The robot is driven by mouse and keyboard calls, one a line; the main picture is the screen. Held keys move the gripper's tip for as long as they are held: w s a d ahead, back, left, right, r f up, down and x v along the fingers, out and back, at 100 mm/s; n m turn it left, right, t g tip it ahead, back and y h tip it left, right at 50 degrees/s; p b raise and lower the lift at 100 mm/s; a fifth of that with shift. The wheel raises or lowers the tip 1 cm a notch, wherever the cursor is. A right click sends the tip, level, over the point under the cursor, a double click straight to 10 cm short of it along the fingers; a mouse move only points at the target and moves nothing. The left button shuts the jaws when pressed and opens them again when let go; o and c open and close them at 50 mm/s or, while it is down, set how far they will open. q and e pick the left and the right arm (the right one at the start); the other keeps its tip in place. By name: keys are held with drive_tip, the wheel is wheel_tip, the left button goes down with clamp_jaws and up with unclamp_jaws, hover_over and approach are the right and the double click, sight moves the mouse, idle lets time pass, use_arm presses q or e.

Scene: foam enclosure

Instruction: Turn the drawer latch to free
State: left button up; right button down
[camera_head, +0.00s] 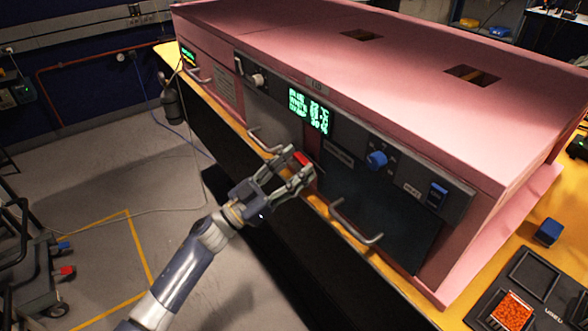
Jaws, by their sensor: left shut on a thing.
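The left drawer handle (265,142) and the right drawer handle (355,228) are metal bars on either side of the gripper. Both drawers look closed. My right gripper is not in view.
Above the drawers are a green-lit display (308,110), a blue knob (377,159) and a blue switch (437,195). The enclosure stands on a yellow bench (520,230). A black tray (538,272) lies at the right. The floor at left is mostly open, with a cart (35,270) at its edge.

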use_arm(q)
drive_tip(key=m+g+b, duration=0.1)
drive_tip(key=m, duration=0.2)
drive_tip(key=m+g+h+b, duration=0.1)
drive_tip(key=m+g, duration=0.1)
drive_tip(key=m, duration=0.2)
drive_tip(key=m+g+b, duration=0.2)
drive_tip(key=m, duration=0.2)
drive_tip(key=shift+w+a, duration=0.2)
drive_tip(key=shift+w, duration=0.05)
drive_tip(key=m+g, duration=0.1)
drive_tip(key=m, duration=0.2)
drive_tip(key=m+g, duration=0.1)
drive_tip(key=m, duration=0.1)
drive_tip(key=shift+r+g+y+b, duration=0.25)
drive_tip(key=shift+g+y+b, duration=0.05)
drive_tip(key=shift+b, duration=0.05)
drive_tip(key=m+y, duration=0.1)
drive_tip(key=m, duration=0.3)
drive_tip(key=shift+r+g, duration=0.15)
drive_tip(key=shift+g, duration=0.15)
drive_tip(key=shift+m+y, duration=0.3)
drive_tip(key=shift+m, duration=0.1)
drive_tip(key=o, duration=1)
drive_tip(key=shift+o, duration=0.2)
drive_tip(key=shift+a, duration=0.1)
